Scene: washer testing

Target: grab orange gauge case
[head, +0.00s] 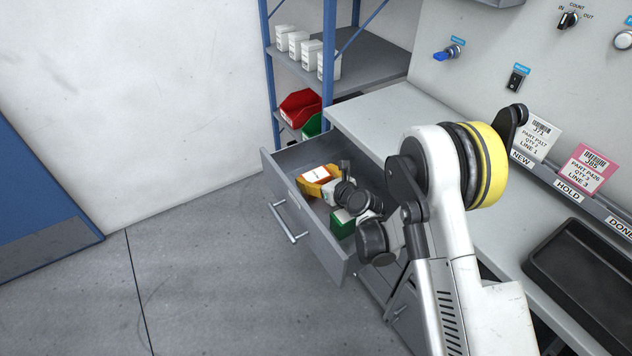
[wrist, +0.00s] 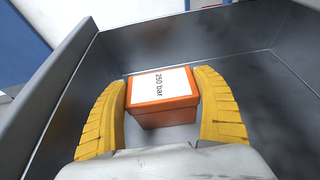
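The orange gauge case (wrist: 166,109) is a box with a white label on top reading "250 bar". It sits in the open grey drawer. In the wrist view my gripper (wrist: 160,88) has its two yellow fingers on either side of the case, very close to its side faces. I cannot tell whether they press on it. In the head view the case (head: 313,174) shows at the drawer's far end, with my gripper (head: 318,186) reaching down to it. Part of the gripper is hidden there by the wrist.
The drawer (head: 322,235) stands pulled out below the worktop (head: 385,115), its walls close around my gripper. A green case (head: 342,223) lies nearer in the drawer, partly hidden by my arm. A shelf (head: 375,55) with white boxes and red and green bins stands behind. Open floor lies left.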

